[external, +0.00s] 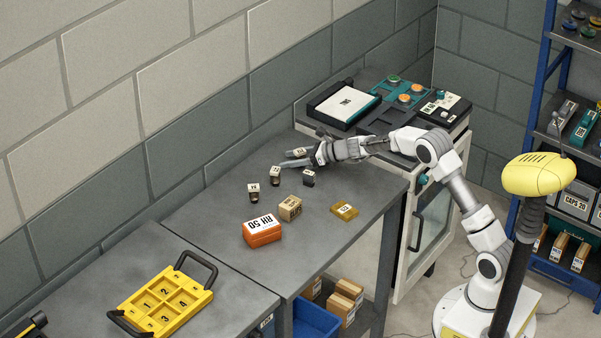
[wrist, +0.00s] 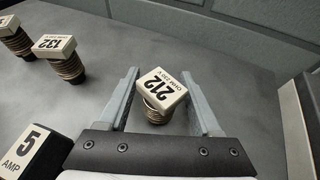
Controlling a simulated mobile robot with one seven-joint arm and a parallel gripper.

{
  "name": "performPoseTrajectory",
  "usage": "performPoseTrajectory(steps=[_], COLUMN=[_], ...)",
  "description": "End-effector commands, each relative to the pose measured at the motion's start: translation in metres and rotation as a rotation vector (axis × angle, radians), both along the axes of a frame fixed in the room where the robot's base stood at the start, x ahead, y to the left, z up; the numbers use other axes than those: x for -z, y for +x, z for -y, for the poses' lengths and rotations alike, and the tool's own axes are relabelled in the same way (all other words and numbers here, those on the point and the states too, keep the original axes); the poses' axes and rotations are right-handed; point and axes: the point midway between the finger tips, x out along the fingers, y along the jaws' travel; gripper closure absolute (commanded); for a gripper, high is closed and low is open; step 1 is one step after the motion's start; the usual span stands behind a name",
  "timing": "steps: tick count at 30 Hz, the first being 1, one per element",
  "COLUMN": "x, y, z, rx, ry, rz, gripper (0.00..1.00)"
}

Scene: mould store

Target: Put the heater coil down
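A heater coil with a white cap marked 212 (wrist: 160,97) is on the grey table between the two fingers of my gripper (wrist: 162,76). There is a visible gap between the coil and each finger, so my gripper is open around it. The coil leans a little in the wrist view. In the external view my gripper (external: 292,158) is low over the far part of the table, and the coil's white cap (external: 299,152) shows between the fingers. A similar coil marked 132 (wrist: 57,60) stands to the left, with another coil (wrist: 14,36) beyond it.
A black block marked 5 AMP (wrist: 30,152) is close by my gripper's left side. An orange box (external: 262,237), a wooden block (external: 290,208) and a yellow block (external: 344,211) stand nearer. A yellow tray with numbered compartments (external: 127,308) is on the lower-left table. A wall runs behind.

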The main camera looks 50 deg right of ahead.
Motion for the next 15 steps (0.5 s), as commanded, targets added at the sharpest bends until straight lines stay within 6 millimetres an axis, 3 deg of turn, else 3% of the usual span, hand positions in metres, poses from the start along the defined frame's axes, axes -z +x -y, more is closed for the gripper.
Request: performPoseTrajectory(steps=[10, 15], x=[-0.006, -0.016], y=[-0.001, -0.022], z=[0.001, 0.011], rx=[0.0, 0.004], ry=[0.0, 0.001], rz=[0.0, 0.001], gripper=[0.35, 0.35])
